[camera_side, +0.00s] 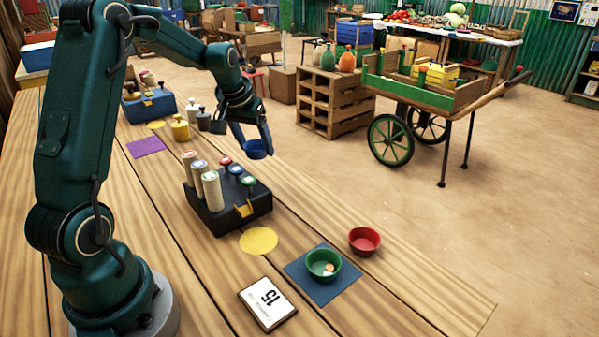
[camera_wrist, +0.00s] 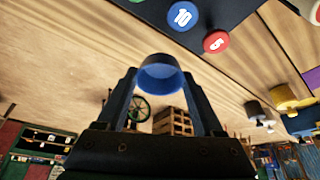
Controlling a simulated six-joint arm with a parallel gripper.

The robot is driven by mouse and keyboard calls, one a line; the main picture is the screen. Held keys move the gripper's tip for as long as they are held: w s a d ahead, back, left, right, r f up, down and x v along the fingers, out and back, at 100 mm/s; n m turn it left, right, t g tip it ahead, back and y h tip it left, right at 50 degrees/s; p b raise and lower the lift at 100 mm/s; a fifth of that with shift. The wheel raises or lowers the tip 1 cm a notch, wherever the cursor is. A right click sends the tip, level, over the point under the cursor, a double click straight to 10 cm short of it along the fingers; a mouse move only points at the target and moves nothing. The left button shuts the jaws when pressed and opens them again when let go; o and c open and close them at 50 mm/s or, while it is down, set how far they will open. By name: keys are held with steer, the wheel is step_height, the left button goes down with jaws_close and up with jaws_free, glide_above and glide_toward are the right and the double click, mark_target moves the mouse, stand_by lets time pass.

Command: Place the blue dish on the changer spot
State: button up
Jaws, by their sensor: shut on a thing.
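My gripper (camera_side: 252,143) is shut on the blue dish (camera_side: 257,149), holding it up in the air behind the near coin changer. In the wrist view the blue dish (camera_wrist: 162,76) sits between the two fingers (camera_wrist: 162,90). The near coin changer (camera_side: 228,207) is a dark block with several capped coin tubes. A bare yellow round spot (camera_side: 258,240) lies just in front of it on the table. Another yellow spot (camera_side: 155,125) lies by the far changer (camera_side: 148,105). Neither spot is labelled, and both are apart from the dish.
A green dish (camera_side: 323,264) with coins inside stands on a blue square mat (camera_side: 312,290). A red dish (camera_side: 365,241) stands beside it. A card reading 15 (camera_side: 267,304) lies near the front. A purple mat (camera_side: 146,147) and yellow weights (camera_side: 180,130) are farther back.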

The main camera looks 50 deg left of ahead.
steer(key=shift+s+a+r, duration=1.05)
steer(key=shift+s+a, duration=0.1)
steer(key=shift+s, duration=0.05)
step_height(320, 180, up, 5)
steer(key=n+g+y, duration=0.2)
steer(key=n+g, duration=0.4)
steer(key=n, duration=1.1)
glide_above(255, 239)
steer(key=d, duration=0.1)
steer(key=f, duration=1.5)
steer(key=shift+w+d+f, duration=0.15)
steer(key=shift+w+f, duration=0.15)
steer(key=o, duration=1.5)
steer(key=shift+f, duration=0.1)
